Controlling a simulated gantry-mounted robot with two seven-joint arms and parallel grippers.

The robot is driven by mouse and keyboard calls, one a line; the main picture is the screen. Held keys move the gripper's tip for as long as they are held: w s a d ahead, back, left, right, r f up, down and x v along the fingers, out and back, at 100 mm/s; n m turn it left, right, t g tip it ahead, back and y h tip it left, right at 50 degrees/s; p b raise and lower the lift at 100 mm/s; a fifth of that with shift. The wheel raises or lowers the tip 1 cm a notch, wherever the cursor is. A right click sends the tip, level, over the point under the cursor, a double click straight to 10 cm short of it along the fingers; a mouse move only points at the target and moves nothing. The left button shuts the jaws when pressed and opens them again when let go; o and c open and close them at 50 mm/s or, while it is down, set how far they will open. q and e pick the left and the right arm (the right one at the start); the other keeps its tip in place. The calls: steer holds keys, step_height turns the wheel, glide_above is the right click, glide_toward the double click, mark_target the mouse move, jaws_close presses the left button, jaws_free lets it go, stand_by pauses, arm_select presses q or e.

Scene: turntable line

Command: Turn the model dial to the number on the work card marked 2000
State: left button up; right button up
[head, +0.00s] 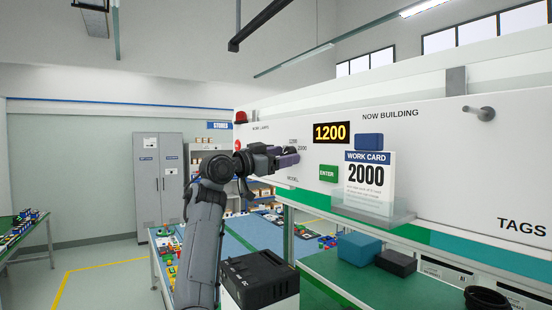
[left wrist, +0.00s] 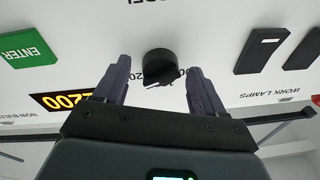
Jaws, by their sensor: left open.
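The work card (head: 368,172) marked 2000 stands in a clear holder on the white panel. The amber display (head: 331,132) reads 1200. My left gripper (head: 287,157) is open in front of the model dial, whose knob is hidden behind it in the head view. In the left wrist view the black dial (left wrist: 159,64) lies between the two spread fingers of the left gripper (left wrist: 157,72); I cannot tell whether they reach around it or touch it. Number marks around it are partly hidden, so its setting is unclear. The right gripper is not in view.
A green ENTER button (head: 328,173) is right of the dial; it also shows in the left wrist view (left wrist: 30,52). Black switches (left wrist: 262,47) lie on the dial's other side. A blue block (head: 358,246) and a dark block (head: 396,263) stand on the green shelf below.

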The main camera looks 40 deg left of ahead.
arm_select(q)
steer(key=b+v, duration=0.5)
steer(key=v, duration=0.5)
steer(key=shift+s+b, duration=0.35)
steer(key=shift+s, duration=0.05)
steer(key=shift+r, duration=0.1)
